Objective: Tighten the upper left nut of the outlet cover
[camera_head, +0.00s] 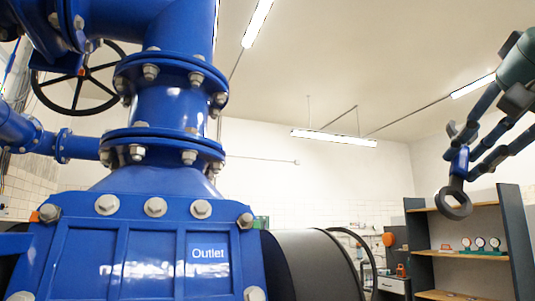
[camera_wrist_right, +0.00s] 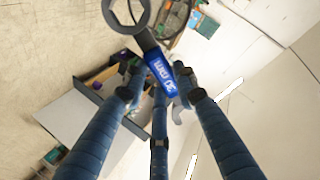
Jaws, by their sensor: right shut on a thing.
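The blue outlet cover (camera_head: 155,255) with a white "Outlet" label fills the lower left of the head view. Several grey nuts line its top edge. The upper left nut (camera_head: 49,212) sits at the corner, with a small orange spot beside it. My right gripper (camera_head: 463,148) is raised at the far right of the head view, well apart from the cover. It is shut on a ring wrench (camera_head: 461,162) with a blue handle and a dark ring end hanging down. The wrench (camera_wrist_right: 160,70) also shows between the fingers in the right wrist view. My left gripper is out of view.
Blue flanged pipes (camera_head: 170,105) rise above the cover. A black handwheel (camera_head: 75,92) is at the upper left. A dark cylinder (camera_head: 310,265) lies right of the cover. A shelf unit (camera_head: 470,253) with gauges stands at the right. Open air lies between wrench and cover.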

